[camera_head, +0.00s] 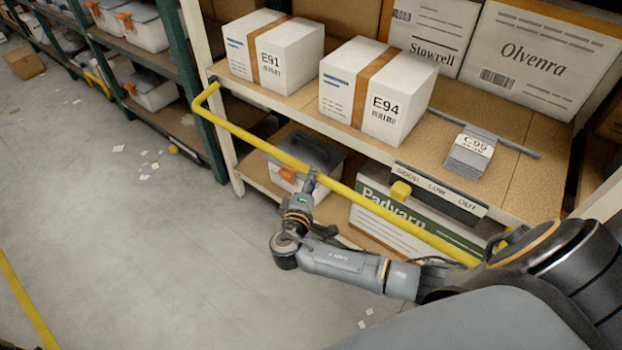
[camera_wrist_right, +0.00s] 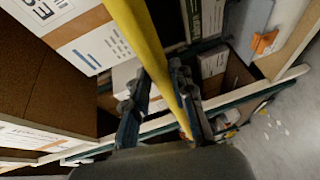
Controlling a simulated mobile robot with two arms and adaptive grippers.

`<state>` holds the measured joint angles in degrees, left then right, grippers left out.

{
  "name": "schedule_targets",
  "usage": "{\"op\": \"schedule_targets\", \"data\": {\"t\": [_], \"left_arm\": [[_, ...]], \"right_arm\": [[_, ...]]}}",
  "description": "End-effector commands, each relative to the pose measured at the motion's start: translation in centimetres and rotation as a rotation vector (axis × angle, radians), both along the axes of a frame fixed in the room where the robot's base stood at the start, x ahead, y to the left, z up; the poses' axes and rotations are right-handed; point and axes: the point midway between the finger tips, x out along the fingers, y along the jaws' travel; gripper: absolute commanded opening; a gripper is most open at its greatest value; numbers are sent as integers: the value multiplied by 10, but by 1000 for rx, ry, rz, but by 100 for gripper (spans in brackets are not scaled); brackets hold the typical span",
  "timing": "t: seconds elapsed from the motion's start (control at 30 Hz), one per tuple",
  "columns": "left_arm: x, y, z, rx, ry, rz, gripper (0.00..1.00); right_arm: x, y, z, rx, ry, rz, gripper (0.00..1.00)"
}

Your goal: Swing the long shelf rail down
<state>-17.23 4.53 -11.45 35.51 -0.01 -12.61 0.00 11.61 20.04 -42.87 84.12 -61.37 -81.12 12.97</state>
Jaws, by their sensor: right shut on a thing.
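The long yellow shelf rail (camera_head: 240,130) runs slantwise along the front of the rack, with a bent end at the upper left. Its right end reaches my arm, which partly hides it there. My right gripper (camera_head: 309,180) is shut on the rail around its middle, reaching it from the aisle side. In the right wrist view the rail (camera_wrist_right: 140,35) passes between the two fingers of the gripper (camera_wrist_right: 163,85). My left gripper is out of view.
The shelf (camera_head: 300,100) behind the rail holds white boxes E91 (camera_head: 275,52) and E94 (camera_head: 377,92). A grey bin (camera_head: 315,150) and a Padyarn box (camera_head: 375,225) stand below. The left aisle floor is mostly open, with paper scraps.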

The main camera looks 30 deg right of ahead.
Motion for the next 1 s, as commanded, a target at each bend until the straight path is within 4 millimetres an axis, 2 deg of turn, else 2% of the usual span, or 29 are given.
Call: {"op": "schedule_targets", "data": {"t": [0.03, 0.07, 0.17, 0.7, 0.87, 1.0], "left_arm": [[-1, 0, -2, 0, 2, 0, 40], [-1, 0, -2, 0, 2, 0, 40], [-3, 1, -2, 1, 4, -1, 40], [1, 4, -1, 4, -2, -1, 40], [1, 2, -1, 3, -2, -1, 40], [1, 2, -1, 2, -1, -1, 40]], "right_arm": [[-5, 0, -15, 10, 32, 1, 0], [-5, 0, -15, 11, 32, 2, 28], [-5, 0, -15, 10, 32, 1, 47], [-6, 1, -11, 10, 26, -4, 47], [-21, 17, -9, 14, 27, -1, 47], [-42, 38, -4, 15, 27, -1, 47]]}}
